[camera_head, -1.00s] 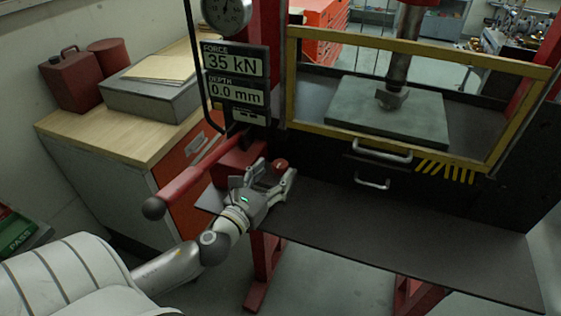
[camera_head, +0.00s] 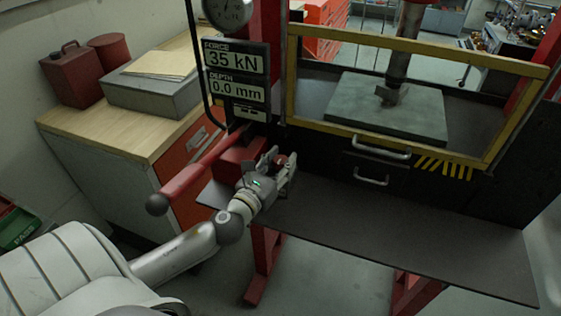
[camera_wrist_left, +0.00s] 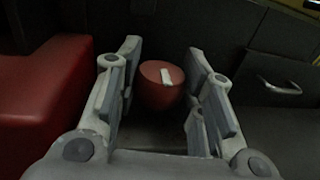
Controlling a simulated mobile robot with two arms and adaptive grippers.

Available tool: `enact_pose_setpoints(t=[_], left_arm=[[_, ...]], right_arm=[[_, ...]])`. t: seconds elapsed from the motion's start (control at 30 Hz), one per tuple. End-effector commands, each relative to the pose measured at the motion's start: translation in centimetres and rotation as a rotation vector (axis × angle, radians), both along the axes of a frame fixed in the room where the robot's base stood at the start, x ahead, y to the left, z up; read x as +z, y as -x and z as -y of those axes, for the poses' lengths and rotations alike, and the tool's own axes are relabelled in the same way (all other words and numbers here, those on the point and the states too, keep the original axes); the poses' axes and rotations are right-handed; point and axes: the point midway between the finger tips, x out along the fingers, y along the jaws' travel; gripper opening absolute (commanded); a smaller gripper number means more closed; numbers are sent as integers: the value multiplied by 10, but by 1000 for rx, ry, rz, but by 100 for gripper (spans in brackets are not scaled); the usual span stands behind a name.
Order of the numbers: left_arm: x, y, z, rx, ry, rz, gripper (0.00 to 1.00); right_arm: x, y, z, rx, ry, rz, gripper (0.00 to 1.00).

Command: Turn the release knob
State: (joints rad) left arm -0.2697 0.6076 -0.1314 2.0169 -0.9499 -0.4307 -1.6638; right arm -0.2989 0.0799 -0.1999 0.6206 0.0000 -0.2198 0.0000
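The release knob (camera_head: 281,161) is a small red round knob beside the red pump block, low on the front of the press. In the left wrist view the knob (camera_wrist_left: 162,84) has a pale stripe on its face and lies between the fingers. My left gripper (camera_head: 278,170) is open at the knob; in the left wrist view (camera_wrist_left: 163,92) its fingers stand on either side with a visible gap, most clearly on the right. My right gripper is not in view.
A red lever (camera_head: 196,168) with a black ball end slopes beside my left arm. The red pump block (camera_head: 240,155) is left of the knob. The dark shelf (camera_head: 400,240) is clear. Displays (camera_head: 236,75) read 35 kN and 0.0 mm.

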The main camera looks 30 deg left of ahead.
Motion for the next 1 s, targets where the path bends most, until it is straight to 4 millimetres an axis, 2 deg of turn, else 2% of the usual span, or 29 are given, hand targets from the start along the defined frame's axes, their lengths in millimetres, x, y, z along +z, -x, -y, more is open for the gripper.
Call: enact_pose_setpoints(t=[0.07, 0.47, 1.0], left_arm=[[0, 0, 0, 0, 0, 0, 12], [2, 0, 1, 79, 5, 0, 12], [1, -1, 3, 538, 8, 1, 12]], right_arm=[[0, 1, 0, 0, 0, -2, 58], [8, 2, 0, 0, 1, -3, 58], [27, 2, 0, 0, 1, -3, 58]])
